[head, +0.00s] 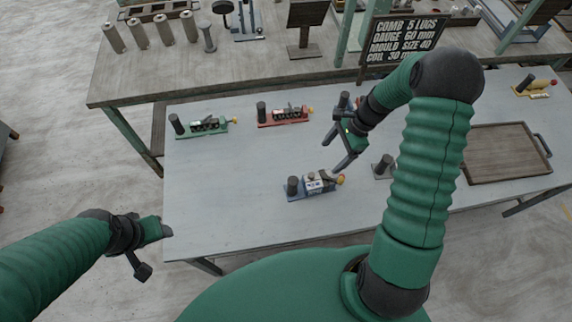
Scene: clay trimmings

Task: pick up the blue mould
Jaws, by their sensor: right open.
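The blue mould (316,184) lies near the front of the pale table, with a dark cylinder at its left end and an orange knob at its right end. My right gripper (336,152) is open and empty, above and just beyond the blue mould, apart from it as far as I can tell. My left gripper (155,250) is low at the left, off the table's front left corner, far from the mould.
A green mould (205,125) and a red mould (284,115) stand farther back. A dark cylinder on a base (383,166) stands right of the blue mould, partly behind my arm. A brown tray (500,152) and a yellow mould (535,87) are at right. A lettered sign (402,40) stands behind.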

